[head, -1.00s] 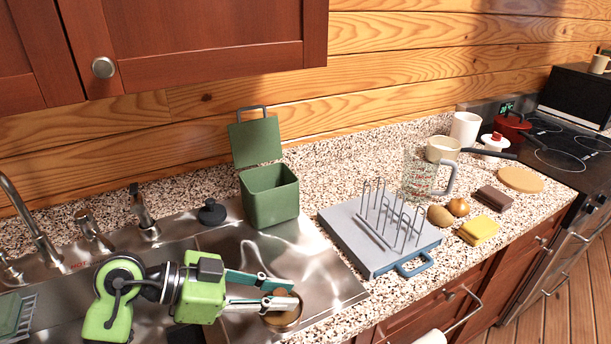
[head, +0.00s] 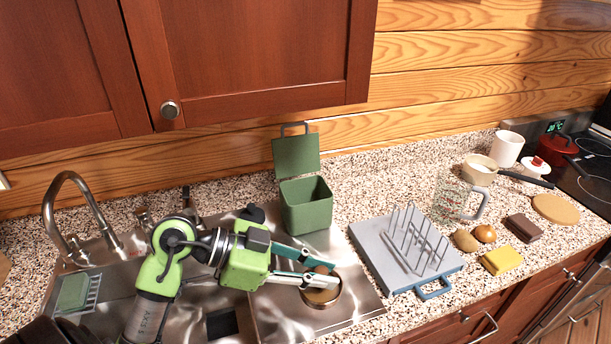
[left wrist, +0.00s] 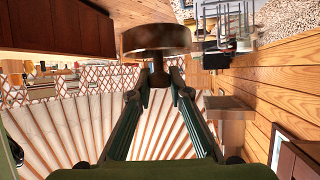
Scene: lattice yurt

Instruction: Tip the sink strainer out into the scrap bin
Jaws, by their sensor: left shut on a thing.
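The sink strainer (head: 318,299) is a shallow round metal cup with a brownish inside, over the steel drainboard in the head view. My left gripper (head: 326,276) is shut on its stem. In the left wrist view the strainer (left wrist: 155,38) sits beyond the fingertips, its stem between them. I cannot tell what lies in it. The scrap bin (head: 305,212) is a green square bin with its lid (head: 297,156) up. It stands behind the strainer at the back of the drainboard, and its floor is hidden. My right gripper is not in view.
A grey board with a wire rack (head: 382,262) lies right of the drainboard. A glass jug (head: 453,198), a yellow sponge (head: 502,260) and small foods are further right. The tap (head: 55,205) rises at left. Cabinets (head: 250,55) hang above.

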